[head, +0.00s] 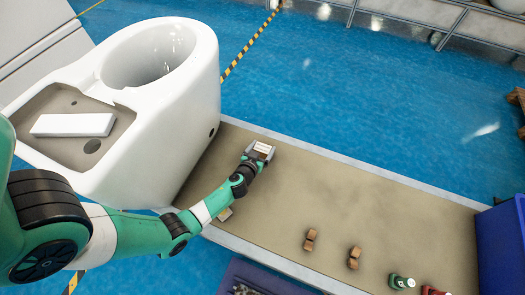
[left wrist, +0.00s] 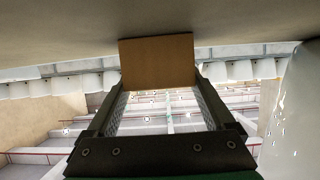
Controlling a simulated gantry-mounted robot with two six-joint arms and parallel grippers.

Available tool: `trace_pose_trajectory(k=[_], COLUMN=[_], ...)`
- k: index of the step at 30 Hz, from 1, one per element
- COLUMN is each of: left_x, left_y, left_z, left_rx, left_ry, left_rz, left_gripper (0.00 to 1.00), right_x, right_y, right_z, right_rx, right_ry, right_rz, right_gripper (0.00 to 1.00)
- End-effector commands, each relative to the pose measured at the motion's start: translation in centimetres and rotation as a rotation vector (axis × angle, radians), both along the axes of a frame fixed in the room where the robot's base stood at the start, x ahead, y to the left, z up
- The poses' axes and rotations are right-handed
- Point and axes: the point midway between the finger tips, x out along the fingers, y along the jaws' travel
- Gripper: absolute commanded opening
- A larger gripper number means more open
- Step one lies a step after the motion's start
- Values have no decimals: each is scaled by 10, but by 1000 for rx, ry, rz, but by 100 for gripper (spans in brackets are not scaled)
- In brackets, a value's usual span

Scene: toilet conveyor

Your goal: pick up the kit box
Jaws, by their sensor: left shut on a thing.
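The kit box (head: 262,148), small with a pale top, is between the fingers of my left gripper (head: 259,153) over the beige conveyor (head: 290,185) in the head view. In the left wrist view the box shows as a plain brown cardboard face (left wrist: 157,62) between the two dark fingertips. My left gripper is shut on it. The beige surface (left wrist: 60,35) lies close by the box; I cannot tell whether they touch. My right gripper is in neither view.
A large white toilet (head: 190,110) stands at the conveyor's left end, close to my left arm. Two small brown pieces (head: 310,240) (head: 354,257), a green item (head: 401,282) and a red item (head: 433,291) lie along the near side. A blue bin (head: 502,245) stands right. The belt's middle is clear.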

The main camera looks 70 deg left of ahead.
Motion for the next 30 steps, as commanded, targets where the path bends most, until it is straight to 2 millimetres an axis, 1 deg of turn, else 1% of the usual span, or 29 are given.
trace_pose_trajectory(k=[1, 2, 8, 11, 14, 18, 20, 21, 25, 27, 30], left_x=[0, 0, 0, 0, 0, 0, -10, -18, -43, -62, -84], left_y=[0, 0, 0, 0, 0, 0, -7, -12, -30, -42, -57], left_z=[0, 1, 1, 5, 15, 42, 55, 67, 104, 105, 116], left_rx=[1, 1, 1, 0, 1, 1, 0, 0, 0, 0, 0], left_ry=[-1, -1, -1, -1, -1, -2, 0, 0, 0, 3, 1], left_rz=[0, 0, 0, 0, 0, 0, 0, -1, -2, -4, -4], left_gripper=[30, 26, 26, 26, 26, 26, 26, 26, 26, 26, 26], right_x=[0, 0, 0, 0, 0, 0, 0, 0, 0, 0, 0], right_y=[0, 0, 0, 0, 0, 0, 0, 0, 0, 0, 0], right_z=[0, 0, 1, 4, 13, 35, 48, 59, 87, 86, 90], right_rx=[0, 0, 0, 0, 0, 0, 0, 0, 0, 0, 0], right_ry=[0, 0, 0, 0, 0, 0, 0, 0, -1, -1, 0], right_rz=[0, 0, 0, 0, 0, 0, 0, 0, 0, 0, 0], right_gripper=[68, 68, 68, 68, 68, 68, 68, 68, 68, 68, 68])
